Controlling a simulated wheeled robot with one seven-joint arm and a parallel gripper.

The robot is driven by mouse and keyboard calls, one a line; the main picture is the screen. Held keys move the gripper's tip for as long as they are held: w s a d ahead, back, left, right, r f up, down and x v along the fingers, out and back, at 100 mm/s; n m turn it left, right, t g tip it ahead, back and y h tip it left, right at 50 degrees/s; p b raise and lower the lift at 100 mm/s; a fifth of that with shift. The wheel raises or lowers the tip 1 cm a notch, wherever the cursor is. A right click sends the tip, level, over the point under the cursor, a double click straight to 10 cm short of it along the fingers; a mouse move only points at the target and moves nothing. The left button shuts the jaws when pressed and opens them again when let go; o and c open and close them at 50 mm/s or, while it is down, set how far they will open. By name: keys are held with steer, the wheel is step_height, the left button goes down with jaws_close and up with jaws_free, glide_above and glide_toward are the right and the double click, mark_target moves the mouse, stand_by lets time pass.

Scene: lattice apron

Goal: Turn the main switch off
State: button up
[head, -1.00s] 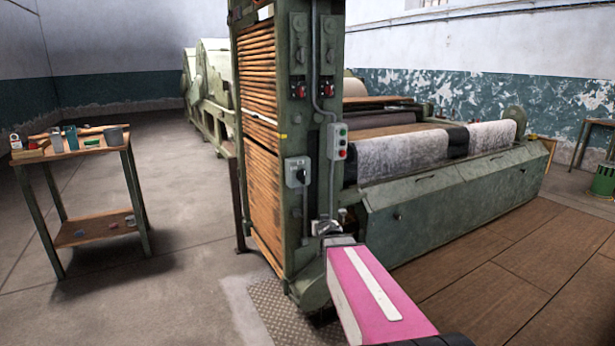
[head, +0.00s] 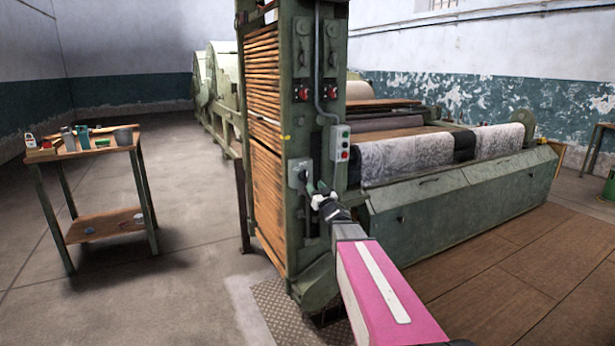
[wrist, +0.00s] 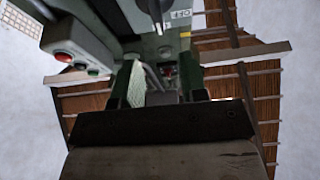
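A grey switch box (head: 298,172) with a dark handle is mounted low on the front of the green machine column. I take it for the main switch; its front is partly covered by my gripper. My gripper (head: 318,190) is just in front of its lower right side; contact cannot be told. The handle lies beyond the fingertips.
A push-button box (head: 341,143) with green and red buttons is right of the switch; it also shows in the wrist view (wrist: 78,48). A small table (head: 88,152) stands left, with open floor between.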

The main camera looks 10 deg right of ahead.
mark_target(307, 173)
steer(key=x, duration=0.8)
steer(key=shift+w, duration=0.1)
jaws_close()
